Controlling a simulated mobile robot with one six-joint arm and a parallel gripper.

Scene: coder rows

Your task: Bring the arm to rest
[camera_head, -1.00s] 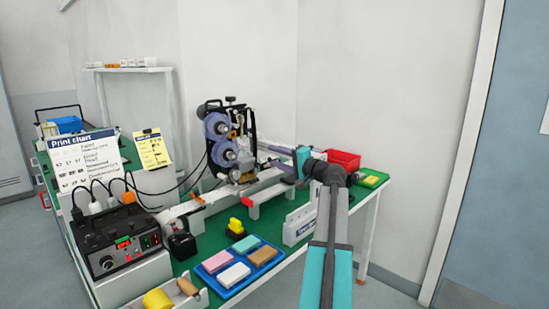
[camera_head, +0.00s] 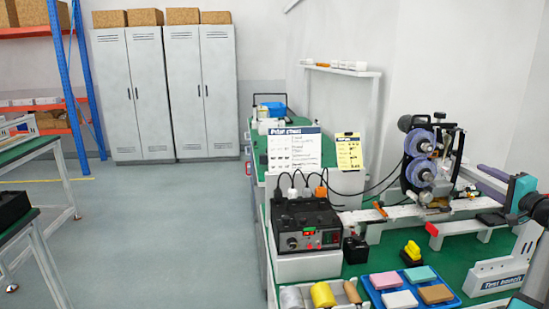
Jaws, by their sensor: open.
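My arm (camera_head: 522,192) shows only in part at the right edge, with a teal wrist section and a dark joint cut off by the frame. My gripper (camera_head: 482,176) reaches left from the teal wrist, at the right end of the bench behind the white rail. Its jaws are small and partly merge with the grey parts around them, but they are apart. I see nothing held between them. The lower arm is mostly out of view.
The coder machine (camera_head: 428,165) with purple reels stands left of my gripper. A blue tray (camera_head: 375,300) with coloured blocks, a yellow stamp (camera_head: 412,252) and a control box (camera_head: 306,228) stand on the green bench. Open floor (camera_head: 190,220) lies left, before grey lockers (camera_head: 130,95).

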